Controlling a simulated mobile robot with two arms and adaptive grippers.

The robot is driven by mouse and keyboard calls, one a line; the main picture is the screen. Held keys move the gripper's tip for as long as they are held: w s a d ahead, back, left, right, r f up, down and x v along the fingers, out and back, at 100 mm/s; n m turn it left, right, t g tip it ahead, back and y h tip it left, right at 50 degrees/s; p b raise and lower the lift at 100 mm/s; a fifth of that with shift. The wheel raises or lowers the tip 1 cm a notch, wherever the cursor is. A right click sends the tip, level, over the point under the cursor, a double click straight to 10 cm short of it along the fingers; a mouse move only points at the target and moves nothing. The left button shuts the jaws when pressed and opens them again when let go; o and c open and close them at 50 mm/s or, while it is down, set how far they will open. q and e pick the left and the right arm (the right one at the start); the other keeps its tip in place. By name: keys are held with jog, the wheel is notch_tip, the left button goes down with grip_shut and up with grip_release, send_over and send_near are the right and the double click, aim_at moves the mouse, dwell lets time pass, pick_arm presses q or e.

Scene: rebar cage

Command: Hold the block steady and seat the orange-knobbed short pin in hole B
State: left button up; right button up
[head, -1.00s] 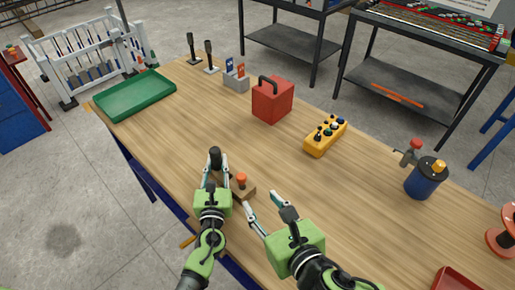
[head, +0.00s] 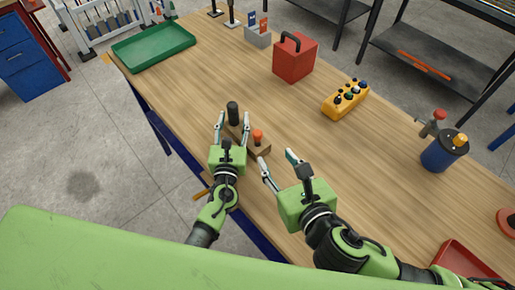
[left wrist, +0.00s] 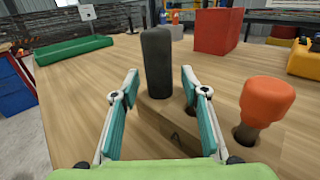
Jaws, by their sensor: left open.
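The wooden block (head: 262,149) lies on the table near its front edge; it also shows in the left wrist view (left wrist: 185,140). A black-knobbed pin (head: 233,112) stands upright at its far left end. The orange-knobbed pin (head: 257,135) stands upright towards its right end, with its shank in or over a hole (left wrist: 265,102). Another dark hole shows between the two pins. Hole letters are not readable. My left gripper (head: 233,121) is open, its fingers apart near the black-pinned end. My right gripper (head: 277,158) is open and empty, just right of the orange pin.
A red box (head: 295,60), a yellow button box (head: 345,100) and a blue canister (head: 443,152) stand farther back and right. A green tray (head: 155,62) lies far left, a red tray (head: 462,262) at front right. Mid-table is clear.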

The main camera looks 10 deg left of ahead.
pick_arm(q)
jog(key=s, duration=0.3)
jog(key=s+d, duration=0.1)
jog(key=s, duration=0.7)
jog(key=shift+d, duration=0.15)
jog(key=shift+s, duration=0.1)
